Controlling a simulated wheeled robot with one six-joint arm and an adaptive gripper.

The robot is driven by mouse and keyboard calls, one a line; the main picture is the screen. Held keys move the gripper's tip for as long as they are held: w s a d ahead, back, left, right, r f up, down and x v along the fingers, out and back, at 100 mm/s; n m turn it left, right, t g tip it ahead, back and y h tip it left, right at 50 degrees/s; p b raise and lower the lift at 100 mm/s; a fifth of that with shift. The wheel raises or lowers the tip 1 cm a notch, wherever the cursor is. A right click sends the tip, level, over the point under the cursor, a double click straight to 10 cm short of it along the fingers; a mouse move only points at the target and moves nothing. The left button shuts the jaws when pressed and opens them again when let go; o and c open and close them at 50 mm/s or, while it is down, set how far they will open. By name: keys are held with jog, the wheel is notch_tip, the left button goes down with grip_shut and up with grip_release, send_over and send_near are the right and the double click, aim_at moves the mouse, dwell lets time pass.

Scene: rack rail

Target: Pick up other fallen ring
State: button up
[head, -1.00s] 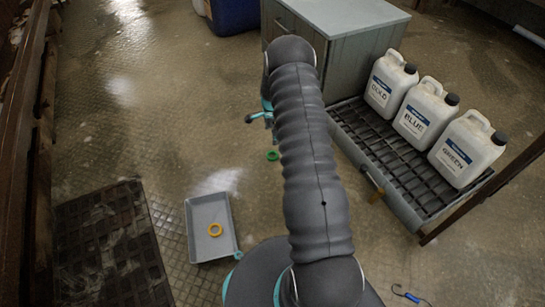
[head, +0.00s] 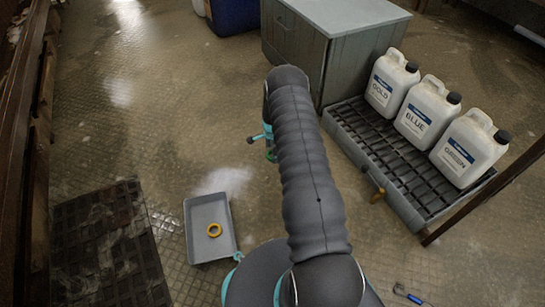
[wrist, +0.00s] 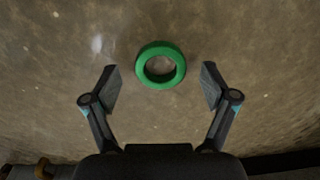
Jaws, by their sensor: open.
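A green ring (wrist: 161,65) lies flat on the floor in the wrist view. My gripper (wrist: 160,88) is open, with one finger to each side of the ring and a little short of its centre in the picture. It is empty, and I cannot tell its height above the floor. In the head view only a bit of the green ring (head: 271,156) shows beside my gripper (head: 262,139), the rest hidden by my arm.
White jugs labelled GOLD (head: 392,82), BLUE (head: 427,110) and GREEN (head: 469,148) stand on a black grated rack (head: 378,150) at the right. A grey cabinet (head: 318,62) stands behind it. A dark mat (head: 105,245) lies at the left.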

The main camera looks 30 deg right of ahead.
jog(key=shift+f, duration=0.3)
jog(key=c, duration=1.3)
jog(key=shift+o, duration=0.2)
